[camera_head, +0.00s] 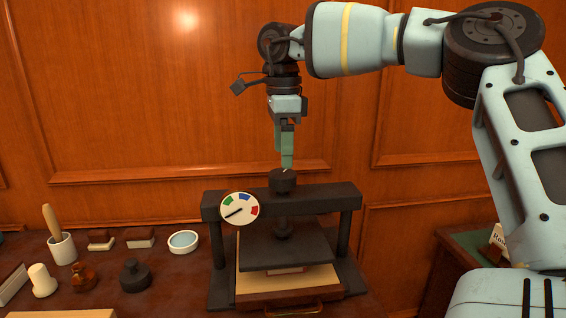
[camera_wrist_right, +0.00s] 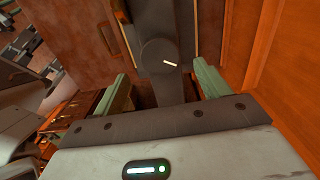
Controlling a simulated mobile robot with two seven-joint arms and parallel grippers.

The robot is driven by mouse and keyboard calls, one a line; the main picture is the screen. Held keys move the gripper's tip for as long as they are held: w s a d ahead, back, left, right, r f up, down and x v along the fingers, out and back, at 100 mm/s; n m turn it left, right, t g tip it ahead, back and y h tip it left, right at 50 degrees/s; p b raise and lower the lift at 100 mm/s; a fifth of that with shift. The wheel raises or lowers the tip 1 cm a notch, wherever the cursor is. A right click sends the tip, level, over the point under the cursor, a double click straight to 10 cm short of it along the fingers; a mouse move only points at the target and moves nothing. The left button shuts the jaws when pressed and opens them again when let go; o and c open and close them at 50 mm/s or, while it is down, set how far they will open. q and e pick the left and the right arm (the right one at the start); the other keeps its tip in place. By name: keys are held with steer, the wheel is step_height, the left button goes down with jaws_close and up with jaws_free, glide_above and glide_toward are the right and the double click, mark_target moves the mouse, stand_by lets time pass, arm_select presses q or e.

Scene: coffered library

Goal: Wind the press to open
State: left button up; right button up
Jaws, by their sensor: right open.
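The dark press (camera_head: 350,205) stands on the desk with a round black knob (camera_head: 283,181) on top of its screw. My right gripper (camera_head: 287,166) points down just above the knob, open and empty. In the right wrist view the knob (camera_wrist_right: 158,54) lies between and beyond the two spread green fingers, with a pale mark on its face. The dial (camera_head: 240,208) has green, blue and red sectors, and its black pointer aims to the lower left. The platen (camera_head: 285,252) sits low, over a thin reddish item (camera_head: 288,270) on a pale board. My left gripper is out of view.
Left of the press, the desk holds a white bowl (camera_head: 183,242), a dark stamp (camera_head: 135,275), a brown bottle (camera_head: 84,277) and a cup with a wooden handle (camera_head: 62,248). A wood-panelled wall rises behind. A green-topped surface (camera_head: 470,247) is at the right.

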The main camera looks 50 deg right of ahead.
steer(key=shift+r, duration=1.45)
